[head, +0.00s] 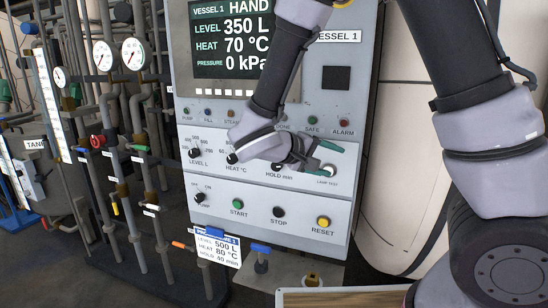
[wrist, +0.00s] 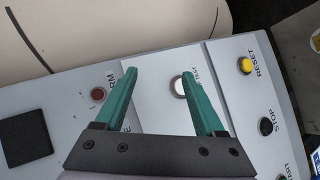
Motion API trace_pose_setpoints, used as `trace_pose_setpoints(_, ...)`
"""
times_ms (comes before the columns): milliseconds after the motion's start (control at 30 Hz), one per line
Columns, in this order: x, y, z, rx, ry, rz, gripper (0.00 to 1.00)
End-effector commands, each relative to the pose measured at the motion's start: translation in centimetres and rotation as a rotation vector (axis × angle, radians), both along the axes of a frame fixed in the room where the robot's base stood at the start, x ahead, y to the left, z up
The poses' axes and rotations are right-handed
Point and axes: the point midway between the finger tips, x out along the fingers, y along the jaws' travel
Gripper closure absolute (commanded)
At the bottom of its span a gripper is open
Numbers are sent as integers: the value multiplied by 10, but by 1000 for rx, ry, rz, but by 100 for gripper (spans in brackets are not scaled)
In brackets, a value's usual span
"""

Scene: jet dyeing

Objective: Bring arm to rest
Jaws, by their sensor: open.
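My arm reaches in from the right of the head view, across the front of the Vessel 1 control panel (head: 268,213). My gripper (head: 336,161) is at the panel's right side, by the lamp test button, with its green fingers apart. In the wrist view my gripper (wrist: 157,73) is open, with nothing between its fingers. The white lamp test button (wrist: 179,87) shows beside the right finger, which partly covers its surroundings. I cannot tell whether a finger touches the panel. My wrist partly hides the heat and hold knobs in the head view.
The panel's screen (head: 222,50) reads HAND, 350 L, 70 °C, 0 kPa. Green start (head: 238,204), black stop (head: 279,212) and yellow reset (head: 323,222) buttons sit below. Pipes and gauges (head: 133,54) crowd the left. A settings card (head: 217,247) hangs under the panel. A pale vessel (head: 405,130) stands right.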

Motion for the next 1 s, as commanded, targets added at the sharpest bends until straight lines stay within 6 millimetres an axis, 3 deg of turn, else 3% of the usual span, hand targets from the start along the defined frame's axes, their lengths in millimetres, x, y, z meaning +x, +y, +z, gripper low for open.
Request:
trace_pose_setpoints(33,-4,-24,10,70,42,-85,29)
trace_pose_setpoints(100,-16,-50,18,172,109,-180,29)
trace_pose_setpoints(300,-52,-95,40,524,229,-371,29)
trace_pose_setpoints(500,-80,-110,72,915,205,-436,29)
trace_pose_setpoints(700,-93,-113,118,1258,29,-386,29)
trace_pose_setpoints(900,-98,-115,157,1434,-163,-299,29)
trace_pose_setpoints(1000,-100,-116,167,1466,-213,-273,29)
